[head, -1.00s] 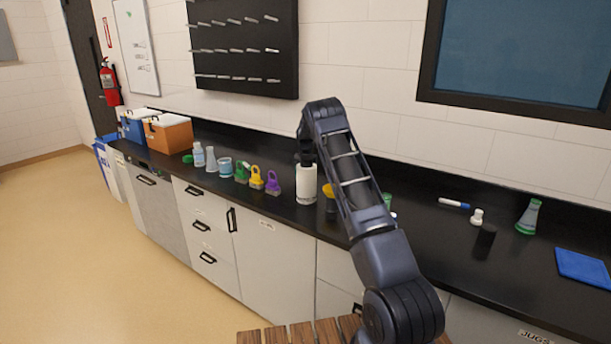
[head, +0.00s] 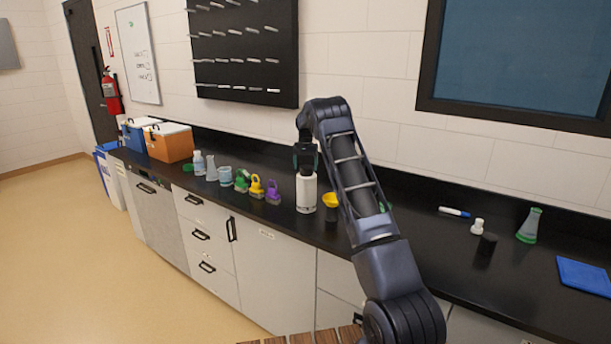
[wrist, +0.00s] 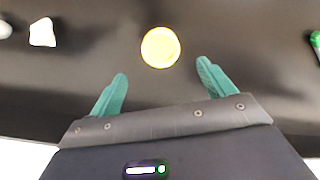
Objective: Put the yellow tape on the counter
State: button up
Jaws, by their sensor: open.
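A yellow disc, apparently the same thing seen from above, shows in the wrist view (wrist: 160,47), just beyond my fingertips. My gripper (head: 305,158) hangs pointing down near the white bottle in the head view. In the wrist view its teal fingers (wrist: 160,78) are spread apart with nothing between them.
Several small items, including a purple one (head: 273,193) and a yellow one (head: 257,187), stand left of the bottle.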

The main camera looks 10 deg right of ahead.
jog(key=s+d+r+t, duration=0.1)
jog(key=s+r, duration=0.5)
jog(key=r, duration=0.2)
jog(key=s+d+r, duration=0.1)
jog(key=s+r, duration=0.5)
jog(key=r, duration=0.2)
jog(key=s+d+r+n+t, duration=0.1)
jog(key=s+r, duration=0.4)
jog(key=s, duration=0.4)
jog(key=s+d+r+n, duration=0.1)
jog(key=s+r, duration=0.4)
jog(key=s, duration=0.4)
jog(key=s+n+t, duration=0.1)
jog(key=s, duration=2)
jog(key=s+f, duration=0.3)
jog(key=s, duration=0.5)
jog(key=s+a+f+n+t, duration=0.1)
jog(key=s+f, duration=0.3)
jog(key=s, duration=0.5)
jog(key=shift+n+t, duration=0.3)
